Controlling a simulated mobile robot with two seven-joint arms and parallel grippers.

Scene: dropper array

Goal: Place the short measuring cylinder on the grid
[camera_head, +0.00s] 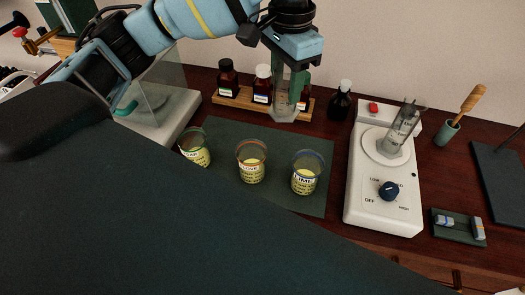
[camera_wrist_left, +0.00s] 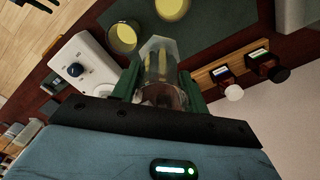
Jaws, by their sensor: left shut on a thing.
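My left gripper (camera_head: 291,80) is shut on a clear glass measuring cylinder (camera_head: 286,112), held upright with its angular base down, in front of the bottle rack. In the left wrist view the cylinder (camera_wrist_left: 161,62) sits between the green fingers (camera_wrist_left: 160,82). Another clear glass cylinder (camera_head: 404,128) stands, slightly leaning in the picture, on the white stirrer plate (camera_head: 371,153). A dark green mat (camera_head: 225,135) lies below and in front of my gripper; I cannot make out grid lines on it. My right gripper is not in view.
Three labelled beakers with yellow contents (camera_head: 196,155) (camera_head: 251,170) (camera_head: 306,180) stand on the mat. Behind are a wooden bottle rack (camera_head: 240,101) and a separate dark bottle (camera_head: 341,103). A brush in a pot (camera_head: 447,133) and a small dark tray (camera_head: 459,229) are at right.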

